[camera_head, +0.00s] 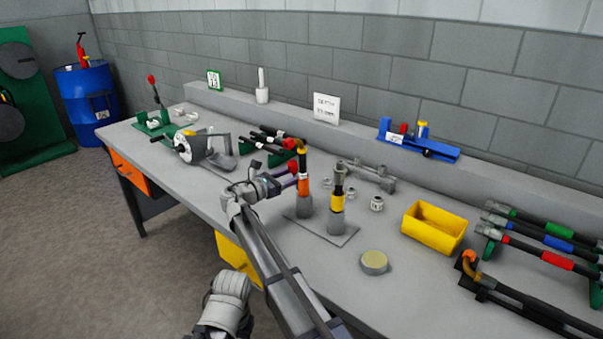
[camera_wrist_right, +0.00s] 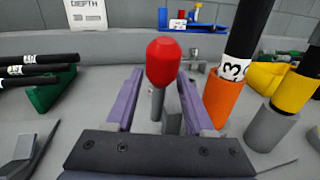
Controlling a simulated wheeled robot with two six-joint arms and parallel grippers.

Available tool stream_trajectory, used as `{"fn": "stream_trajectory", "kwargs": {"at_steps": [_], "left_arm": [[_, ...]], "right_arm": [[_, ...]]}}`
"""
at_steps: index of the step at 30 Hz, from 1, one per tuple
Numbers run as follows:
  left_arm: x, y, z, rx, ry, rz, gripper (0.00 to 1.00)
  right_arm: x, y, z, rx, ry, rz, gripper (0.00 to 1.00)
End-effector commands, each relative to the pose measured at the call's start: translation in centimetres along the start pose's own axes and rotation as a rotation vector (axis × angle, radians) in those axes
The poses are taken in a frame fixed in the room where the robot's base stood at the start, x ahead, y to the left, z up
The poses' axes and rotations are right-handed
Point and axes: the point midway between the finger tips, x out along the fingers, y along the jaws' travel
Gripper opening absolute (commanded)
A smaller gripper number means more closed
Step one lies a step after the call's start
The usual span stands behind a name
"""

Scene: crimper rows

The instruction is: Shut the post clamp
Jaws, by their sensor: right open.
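An upright lever with a red knob (camera_wrist_right: 164,62), apparently the post clamp's handle, rises between the purple fingers of my right gripper (camera_wrist_right: 158,98). The fingers stand apart on either side, with no clear contact. A grey block (camera_wrist_right: 172,112) is behind it. In the head view my right gripper (camera_head: 284,182) is just left of the orange-collared post (camera_head: 304,186), which also shows right of the fingers in the wrist view (camera_wrist_right: 219,100). A yellow-collared post (camera_head: 337,203) stands beside it on a grey plate (camera_head: 320,229). The gripper partly hides the clamp.
A yellow bin (camera_head: 434,229) and a round tan-topped disc (camera_head: 374,262) are to the right. Tool racks (camera_head: 540,240) line the right end. A green-based device with a red-knobbed lever (camera_head: 155,92) stands far left.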

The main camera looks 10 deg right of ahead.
Motion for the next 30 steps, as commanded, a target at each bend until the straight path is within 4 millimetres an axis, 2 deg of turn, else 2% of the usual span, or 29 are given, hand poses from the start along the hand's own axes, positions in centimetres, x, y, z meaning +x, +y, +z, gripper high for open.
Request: {"fn": "stream_trajectory", "kwargs": {"at_steps": [4,18,30], "left_arm": [[0.00,-0.01,0.02,0.000,0.000,0.000,0.50],[0.00,-0.01,0.01,0.000,0.000,0.000,0.50],[0.00,-0.01,0.01,0.000,0.000,0.000,0.50]], "right_arm": [[-0.03,0.00,0.00,0.000,0.000,0.001,0.53],[-0.02,-0.01,0.00,0.000,0.000,0.000,0.01],[-0.02,-0.01,0.01,0.000,0.000,0.000,0.00]]}}
